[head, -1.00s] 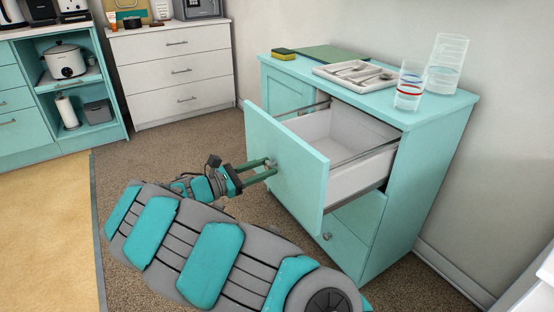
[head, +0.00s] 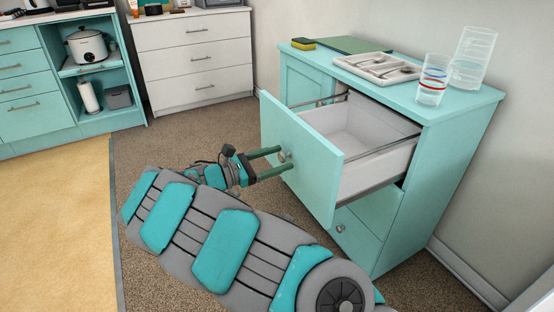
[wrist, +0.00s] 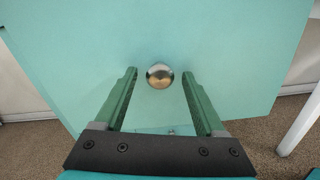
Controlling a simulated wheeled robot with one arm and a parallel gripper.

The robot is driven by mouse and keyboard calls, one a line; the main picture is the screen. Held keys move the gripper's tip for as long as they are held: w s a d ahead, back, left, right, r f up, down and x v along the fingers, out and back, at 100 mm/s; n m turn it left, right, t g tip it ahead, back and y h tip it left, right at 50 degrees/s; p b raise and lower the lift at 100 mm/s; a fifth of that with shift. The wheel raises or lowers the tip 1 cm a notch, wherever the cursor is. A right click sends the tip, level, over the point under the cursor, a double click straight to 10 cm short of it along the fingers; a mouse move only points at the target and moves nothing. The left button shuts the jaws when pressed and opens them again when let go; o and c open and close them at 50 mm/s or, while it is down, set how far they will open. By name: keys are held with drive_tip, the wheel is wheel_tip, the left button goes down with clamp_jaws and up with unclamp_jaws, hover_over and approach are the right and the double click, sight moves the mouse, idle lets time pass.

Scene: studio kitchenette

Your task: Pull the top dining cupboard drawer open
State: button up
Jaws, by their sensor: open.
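The teal dining cupboard (head: 432,188) stands against the wall at the right of the head view. Its top drawer (head: 302,160) is pulled far out, and its white inside (head: 358,132) looks empty. The round metal knob (wrist: 160,76) on the drawer front shows in the wrist view, just beyond and between my fingertips. My gripper (head: 279,160) is open, with its two green fingers pointing at the drawer front on either side of the knob. The knob is apart from both fingers.
On the cupboard top are a cutlery tray (head: 377,67), two clear glasses (head: 434,80) (head: 473,57), a sponge (head: 304,43) and a green board (head: 347,45). A white chest of drawers (head: 196,62) stands behind. Carpet to the left is clear.

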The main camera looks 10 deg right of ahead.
drive_tip(key=shift+a, duration=0.1)
drive_tip(key=v, duration=0.7)
drive_tip(key=shift+a, duration=0.3)
drive_tip(key=shift+s, duration=0.1)
